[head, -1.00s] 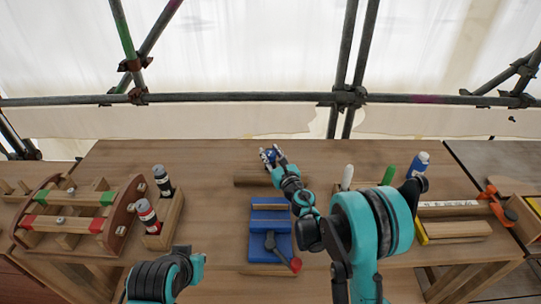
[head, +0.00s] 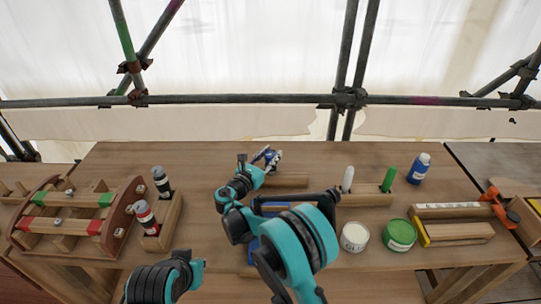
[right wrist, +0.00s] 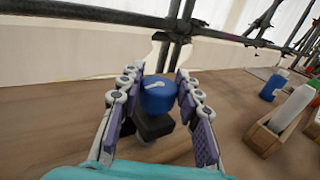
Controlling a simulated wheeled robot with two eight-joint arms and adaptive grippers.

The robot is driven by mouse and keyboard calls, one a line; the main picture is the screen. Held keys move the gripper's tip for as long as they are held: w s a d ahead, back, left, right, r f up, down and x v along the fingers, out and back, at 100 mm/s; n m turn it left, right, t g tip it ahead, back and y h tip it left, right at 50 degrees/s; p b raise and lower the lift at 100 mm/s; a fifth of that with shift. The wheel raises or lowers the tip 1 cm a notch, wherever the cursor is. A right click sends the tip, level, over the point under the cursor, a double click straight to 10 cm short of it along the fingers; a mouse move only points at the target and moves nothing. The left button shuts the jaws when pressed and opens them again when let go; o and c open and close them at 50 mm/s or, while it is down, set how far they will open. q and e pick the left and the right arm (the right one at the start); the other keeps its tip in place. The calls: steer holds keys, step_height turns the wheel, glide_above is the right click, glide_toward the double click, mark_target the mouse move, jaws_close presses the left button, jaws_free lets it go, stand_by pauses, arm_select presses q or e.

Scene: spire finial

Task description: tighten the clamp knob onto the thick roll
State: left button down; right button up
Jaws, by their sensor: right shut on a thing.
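A blue knob (right wrist: 157,95) with a white pointer mark on top sits on a dark block in the right wrist view. My right gripper (right wrist: 156,86) has a finger on each side of it and is shut on it. In the head view my right gripper (head: 268,157) is at the far middle of the table, with the knob largely hidden by the fingers. A wooden piece (head: 288,181) lies beside it. I cannot tell whether this is the thick roll. Of my left arm only a link shows at the lower left; its gripper is out of view.
A blue-based fixture (head: 252,246) is mostly behind my right arm. White (head: 354,237) and green (head: 400,235) tins stand to its right. A blue bottle (head: 419,168) and a block with white and green sticks (head: 362,196) stand behind. A bottle rack (head: 170,225) is at left.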

mark_target(271, 154)
steer(key=m+g+h, duration=0.4)
steer(key=h, duration=0.1)
steer(key=shift+w+a+m+g+p, duration=0.1)
steer(key=shift+m+g+p, duration=0.2)
steer(key=shift+g, duration=0.1)
steer(key=shift+m+g+h, duration=1.2)
steer(key=shift+m+g, duration=0.3)
steer(key=shift+g, duration=0.6)
steer(key=shift+m+g, duration=0.4)
steer(key=shift+g, duration=0.2)
steer(key=o, duration=1.2)
step_height(271, 154, up, 10)
